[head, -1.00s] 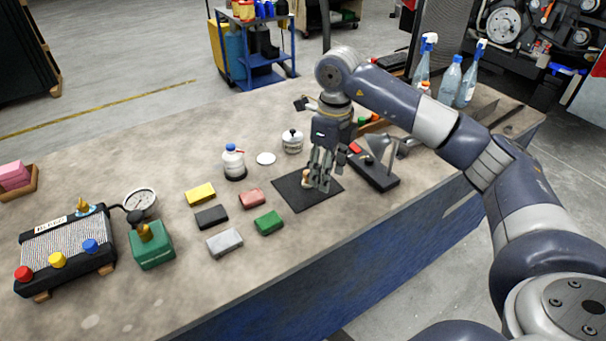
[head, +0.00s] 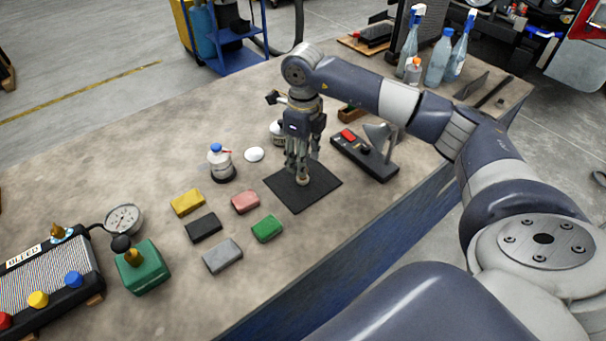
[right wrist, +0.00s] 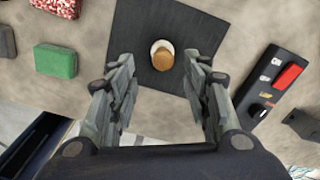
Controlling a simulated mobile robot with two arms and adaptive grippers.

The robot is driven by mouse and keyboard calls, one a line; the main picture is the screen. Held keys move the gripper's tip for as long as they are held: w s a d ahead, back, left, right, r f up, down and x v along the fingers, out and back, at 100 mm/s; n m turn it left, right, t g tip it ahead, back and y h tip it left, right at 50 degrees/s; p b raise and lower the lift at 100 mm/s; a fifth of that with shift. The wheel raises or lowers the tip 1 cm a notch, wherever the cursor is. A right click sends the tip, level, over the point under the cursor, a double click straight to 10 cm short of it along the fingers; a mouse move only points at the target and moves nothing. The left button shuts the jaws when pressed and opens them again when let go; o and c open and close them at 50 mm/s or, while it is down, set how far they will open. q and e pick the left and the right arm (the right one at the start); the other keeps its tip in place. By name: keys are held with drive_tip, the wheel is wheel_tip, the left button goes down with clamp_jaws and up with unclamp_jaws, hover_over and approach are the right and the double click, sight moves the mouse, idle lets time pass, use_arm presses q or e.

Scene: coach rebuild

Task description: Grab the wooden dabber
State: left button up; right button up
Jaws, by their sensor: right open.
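The wooden dabber (head: 303,181) stands on the black square mat (head: 287,195) on the workbench. In the right wrist view the dabber (right wrist: 162,55) shows from above as a round tan wooden top over a pale base. My right gripper (head: 302,168) points down just above the mat, close to the dabber. In the wrist view its two fingers (right wrist: 163,100) are spread wide apart with nothing between them, and the dabber lies just beyond the tips, roughly centred. My left gripper is not in view.
A black box with a red button and a lamp (head: 364,155) stands right of the mat. Several coloured blocks, such as the green one (head: 267,228), lie to the left. A blue-capped bottle (head: 221,163) and a white disc (head: 254,154) stand behind left.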

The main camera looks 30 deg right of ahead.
drive_tip(key=shift+w+f, duration=0.15)
drive_tip(key=shift+f, duration=0.25)
wheel_tip(320, 180, down, 5)
drive_tip(key=shift+w+d+r+p, duration=0.1)
drive_tip(key=shift+r+p, duration=0.1)
drive_tip(key=shift+p, duration=1.05)
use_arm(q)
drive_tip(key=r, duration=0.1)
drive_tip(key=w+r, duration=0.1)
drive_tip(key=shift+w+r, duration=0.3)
use_arm(e)
clamp_jaws()
